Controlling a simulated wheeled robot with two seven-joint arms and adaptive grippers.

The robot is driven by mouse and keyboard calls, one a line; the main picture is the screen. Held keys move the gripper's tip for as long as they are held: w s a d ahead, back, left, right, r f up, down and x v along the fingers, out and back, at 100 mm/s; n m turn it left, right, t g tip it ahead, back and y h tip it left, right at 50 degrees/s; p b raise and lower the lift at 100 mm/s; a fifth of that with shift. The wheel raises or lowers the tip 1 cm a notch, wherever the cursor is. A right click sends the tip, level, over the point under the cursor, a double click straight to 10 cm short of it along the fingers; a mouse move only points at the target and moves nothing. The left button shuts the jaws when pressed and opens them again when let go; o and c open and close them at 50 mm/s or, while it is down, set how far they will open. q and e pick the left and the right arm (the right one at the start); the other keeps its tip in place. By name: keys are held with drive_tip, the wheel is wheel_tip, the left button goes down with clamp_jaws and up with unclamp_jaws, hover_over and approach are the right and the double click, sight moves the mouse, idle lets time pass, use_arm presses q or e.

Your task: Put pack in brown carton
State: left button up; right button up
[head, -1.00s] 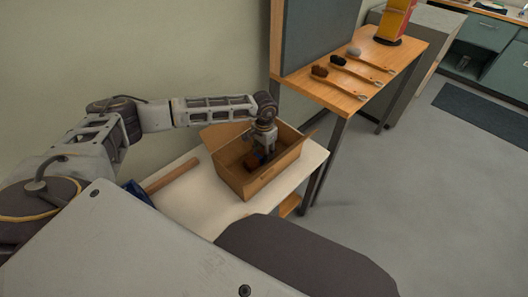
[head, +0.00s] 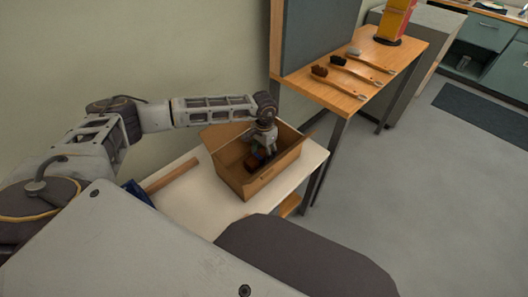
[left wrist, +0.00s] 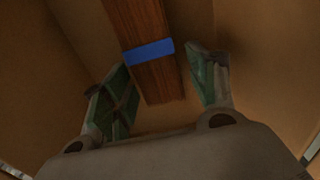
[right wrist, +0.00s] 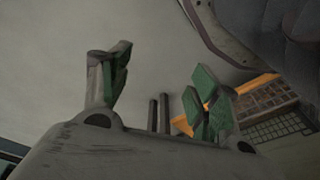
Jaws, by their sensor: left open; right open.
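The brown carton (head: 262,184) stands open on the white-topped table, its flaps raised. The pack (left wrist: 148,70), a dark brown wood-like block with a blue band, is inside the carton in the left wrist view. In the head view the pack (head: 252,161) is small and partly hidden by my gripper. My left gripper (head: 257,157) reaches down into the carton. In the left wrist view its green-padded fingers (left wrist: 165,80) are spread apart, one on each side of the pack's near end, with gaps between. My right gripper (right wrist: 160,75) is open and empty over the grey floor.
A wooden bench (head: 343,103) at the back right holds several brushes and a yellow-red container (head: 394,22). A wooden-handled tool (head: 170,175) with a blue part lies left of the carton. The white table (head: 190,205) has bare room in front of it.

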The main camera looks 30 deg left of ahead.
use_arm(q)
wheel_tip(320, 180, up, 10)
drive_tip(key=shift+r+p, duration=0.1)
drive_tip(key=shift+p, duration=0.6)
drive_tip(key=shift+r, duration=0.95)
use_arm(e)
drive_tip(key=f, duration=0.2)
drive_tip(key=d+f, duration=0.1)
drive_tip(key=f, duration=0.2)
drive_tip(key=shift+s+d+f, duration=0.1)
drive_tip(key=shift+s+f, duration=0.1)
drive_tip(key=shift+f, duration=0.1)
use_arm(q)
drive_tip(key=shift+c, duration=0.3)
use_arm(e)
drive_tip(key=shift+r, duration=0.1)
